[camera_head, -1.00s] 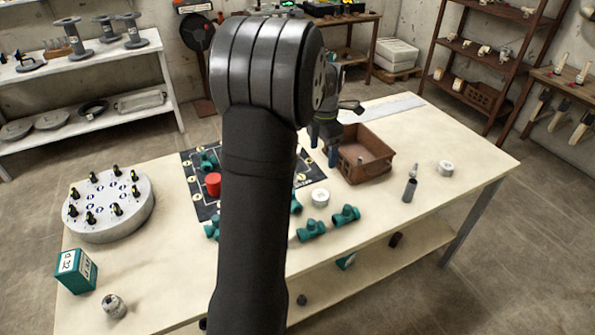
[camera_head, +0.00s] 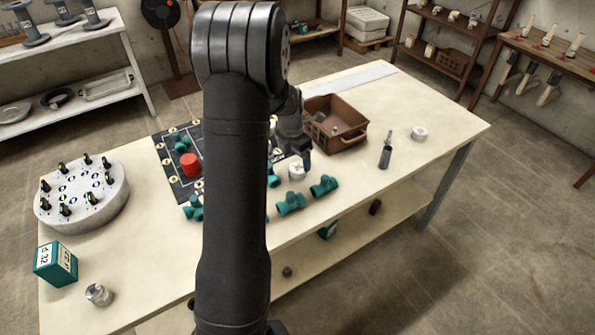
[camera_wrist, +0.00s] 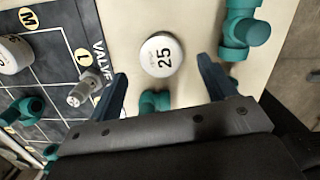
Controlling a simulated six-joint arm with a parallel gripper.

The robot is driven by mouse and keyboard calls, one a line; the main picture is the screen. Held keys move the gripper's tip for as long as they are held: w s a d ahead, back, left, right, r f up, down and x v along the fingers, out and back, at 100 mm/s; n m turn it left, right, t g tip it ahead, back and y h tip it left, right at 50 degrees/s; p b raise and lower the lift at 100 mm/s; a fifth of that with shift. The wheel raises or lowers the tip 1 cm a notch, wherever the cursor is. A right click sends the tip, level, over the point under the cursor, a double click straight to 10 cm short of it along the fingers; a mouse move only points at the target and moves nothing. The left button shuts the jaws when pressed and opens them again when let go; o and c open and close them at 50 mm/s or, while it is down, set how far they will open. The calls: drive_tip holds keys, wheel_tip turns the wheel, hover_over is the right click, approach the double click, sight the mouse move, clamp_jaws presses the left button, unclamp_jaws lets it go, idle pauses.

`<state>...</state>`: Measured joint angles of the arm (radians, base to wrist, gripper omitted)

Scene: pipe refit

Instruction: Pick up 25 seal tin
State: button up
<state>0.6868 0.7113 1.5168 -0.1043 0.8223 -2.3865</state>
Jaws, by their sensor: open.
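The 25 seal tin (camera_wrist: 162,54) is a small round white tin with "25" on its lid. In the wrist view it lies on the bare table just ahead of my gripper (camera_wrist: 162,85), between the lines of the two fingers and apart from both. My gripper is open and empty. In the head view a white round tin (camera_head: 296,171) stands next to the teal fittings. My gripper (camera_head: 298,155) is close behind and above it there, partly hidden by my arm.
Teal pipe fittings (camera_head: 291,203) lie close to the tin, and one (camera_wrist: 240,30) is on its right in the wrist view. A black mat (camera_head: 168,160) with a red cap (camera_head: 189,165), a brown crate (camera_head: 335,125) and another white tin (camera_head: 418,133) are around. The right table end is mostly clear.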

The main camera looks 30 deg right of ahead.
sight(298, 167)
drive_tip(key=f, duration=0.5)
drive_tip(key=shift+d+f, duration=0.1)
drive_tip(key=shift+d, duration=0.25)
drive_tip(key=c, duration=1.1)
